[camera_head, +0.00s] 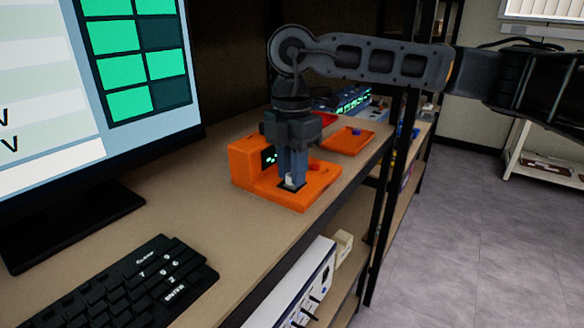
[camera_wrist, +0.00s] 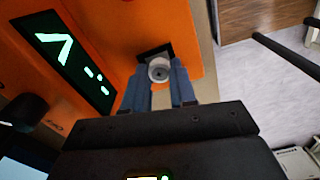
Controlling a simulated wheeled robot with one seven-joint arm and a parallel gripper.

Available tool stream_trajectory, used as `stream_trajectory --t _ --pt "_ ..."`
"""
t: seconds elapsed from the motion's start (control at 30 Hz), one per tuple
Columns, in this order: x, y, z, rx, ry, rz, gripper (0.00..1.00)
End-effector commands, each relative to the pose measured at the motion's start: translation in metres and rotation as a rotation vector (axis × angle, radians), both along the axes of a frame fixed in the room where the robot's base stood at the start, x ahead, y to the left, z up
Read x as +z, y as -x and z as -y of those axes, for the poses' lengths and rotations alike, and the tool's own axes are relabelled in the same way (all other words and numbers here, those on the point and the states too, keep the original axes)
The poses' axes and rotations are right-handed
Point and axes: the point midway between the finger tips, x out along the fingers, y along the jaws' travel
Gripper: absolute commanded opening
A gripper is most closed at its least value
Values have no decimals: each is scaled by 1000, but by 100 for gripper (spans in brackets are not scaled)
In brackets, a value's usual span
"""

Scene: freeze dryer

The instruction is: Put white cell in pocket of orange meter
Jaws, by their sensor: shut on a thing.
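The orange meter (camera_head: 252,172) stands on the shelf top, with a raised block at the left bearing a dark display and a flat base at the right. In the wrist view the meter (camera_wrist: 110,22) fills the upper left, and its display (camera_wrist: 72,60) shows green marks. The dark pocket (camera_wrist: 147,53) is in the flat base. My gripper (camera_head: 291,178) points down over the base, its blue fingers shut on the white cell (camera_head: 289,180). In the wrist view the cell (camera_wrist: 159,70) sits between the fingertips (camera_wrist: 160,82), at the pocket. Whether its lower end is inside the pocket is hidden.
A monitor (camera_head: 60,222) and a black keyboard (camera_head: 135,285) are at the left. An orange tray (camera_head: 350,141) with small coloured things lies behind the meter. The shelf's front edge runs close to the meter's right side. Bare shelf top lies in front of the meter.

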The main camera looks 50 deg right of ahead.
Motion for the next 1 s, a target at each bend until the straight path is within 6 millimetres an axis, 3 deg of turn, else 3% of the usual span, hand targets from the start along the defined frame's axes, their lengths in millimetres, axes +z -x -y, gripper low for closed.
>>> stream_trajectory --t 1.0 --pt "-13 1 0 0 -2 -6 0"
